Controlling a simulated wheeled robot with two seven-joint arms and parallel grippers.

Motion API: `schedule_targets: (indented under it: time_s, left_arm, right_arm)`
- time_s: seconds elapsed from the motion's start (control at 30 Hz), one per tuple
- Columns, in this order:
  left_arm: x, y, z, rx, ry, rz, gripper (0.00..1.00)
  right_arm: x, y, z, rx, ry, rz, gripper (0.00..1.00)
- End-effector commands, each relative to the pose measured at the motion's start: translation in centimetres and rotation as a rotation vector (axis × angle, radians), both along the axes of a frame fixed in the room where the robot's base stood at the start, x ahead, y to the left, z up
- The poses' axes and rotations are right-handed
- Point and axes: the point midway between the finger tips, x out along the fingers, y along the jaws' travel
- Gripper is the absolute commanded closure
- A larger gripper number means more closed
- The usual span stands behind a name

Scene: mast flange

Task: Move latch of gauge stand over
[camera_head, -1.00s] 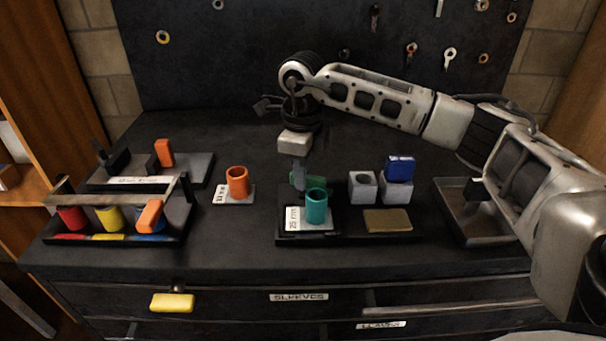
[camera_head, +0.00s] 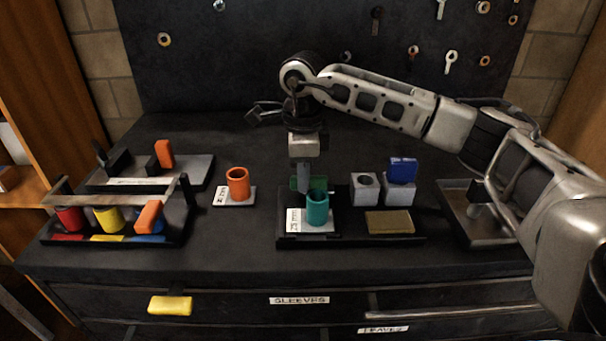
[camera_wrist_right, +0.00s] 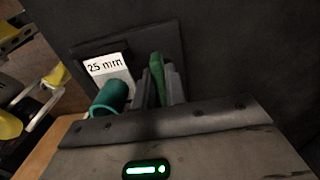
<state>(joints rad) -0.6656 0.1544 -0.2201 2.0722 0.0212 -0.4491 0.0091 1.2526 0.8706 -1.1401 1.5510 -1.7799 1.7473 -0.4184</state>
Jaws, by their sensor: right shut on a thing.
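The gauge stand (camera_head: 350,238) is a low black base at the middle of the bench with a 25 mm label (camera_head: 294,222). A teal sleeve (camera_head: 317,208) stands upright on it. Just behind the sleeve is a green latch (camera_head: 296,184), partly hidden. My right gripper (camera_head: 303,182) points down behind the sleeve and is shut on the green latch. In the right wrist view the latch (camera_wrist_right: 157,72) shows between the grey fingers (camera_wrist_right: 160,88), with the teal sleeve (camera_wrist_right: 108,97) close beside them. My left gripper is not in view.
Grey blocks (camera_head: 364,188), one under a blue piece (camera_head: 403,170), stand right of the latch. An orange sleeve (camera_head: 238,183) stands to the left. A tray (camera_head: 465,230) sits at the right, below my arm.

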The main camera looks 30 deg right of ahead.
Motion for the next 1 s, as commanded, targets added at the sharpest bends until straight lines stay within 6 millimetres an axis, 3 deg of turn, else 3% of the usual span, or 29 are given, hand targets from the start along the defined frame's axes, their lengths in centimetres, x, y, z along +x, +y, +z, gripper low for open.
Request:
schedule_targets:
  time_s: [0.13,0.17,0.23,0.53,0.67,0.77,1.0]
  left_arm:
    - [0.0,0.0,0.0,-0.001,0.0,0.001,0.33]
    - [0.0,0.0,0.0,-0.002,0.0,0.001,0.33]
    - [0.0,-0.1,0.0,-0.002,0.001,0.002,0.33]
    - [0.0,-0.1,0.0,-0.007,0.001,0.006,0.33]
    - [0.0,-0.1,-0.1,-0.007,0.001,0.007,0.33]
    - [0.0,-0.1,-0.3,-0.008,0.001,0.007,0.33]
    - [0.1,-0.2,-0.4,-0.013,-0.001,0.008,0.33]
  right_arm:
    - [0.1,0.0,0.2,0.001,-0.005,0.002,1.0]
    - [0.1,0.0,0.2,0.001,-0.005,0.002,0.84]
    - [0.1,0.0,0.2,0.001,-0.005,0.002,0.65]
    - [0.0,0.0,0.2,0.0,-0.002,0.0,0.65]
    - [0.1,0.0,1.1,0.0,-0.004,0.0,0.65]
    - [0.1,0.0,2.8,0.0,-0.007,0.0,0.65]
    - [0.1,0.0,8.7,0.001,-0.009,0.0,0.65]
